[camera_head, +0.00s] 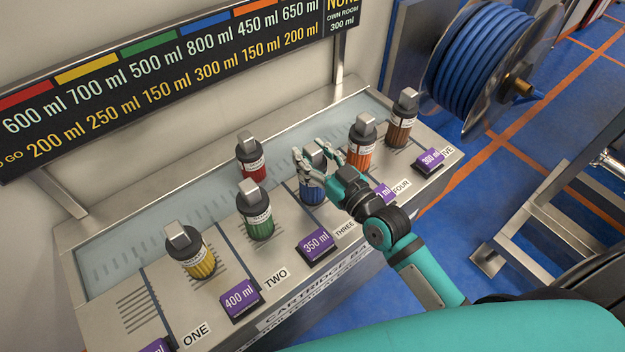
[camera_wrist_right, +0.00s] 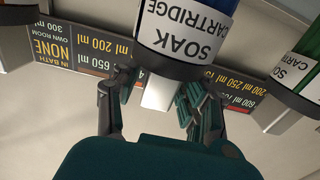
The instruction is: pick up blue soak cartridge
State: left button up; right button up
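The blue soak cartridge (camera_head: 312,193) stands upright in the third slot of the cartridge bench, partly hidden by my gripper. Its blue body shows low down, below the dark collar. My right gripper (camera_head: 318,160) is at its top, with the fingers spread on either side. In the right wrist view, the cartridge's white "SOAK CARTRIDGE" label (camera_wrist_right: 187,30) and pale square cap are close ahead. The cap is between the fingers of my right gripper (camera_wrist_right: 162,95), with visible gaps at the sides. My left gripper is not in view.
Yellow (camera_head: 190,252), green (camera_head: 256,212), red (camera_head: 251,158), orange (camera_head: 361,144) and brown (camera_head: 401,120) cartridges stand on the bench nearby. Purple volume tags (camera_head: 318,243) line its front. A volume sign (camera_head: 170,75) hangs behind. A blue hose reel (camera_head: 485,60) is at right.

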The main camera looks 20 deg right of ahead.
grip_shut()
jog(key=shift+r, duration=0.1)
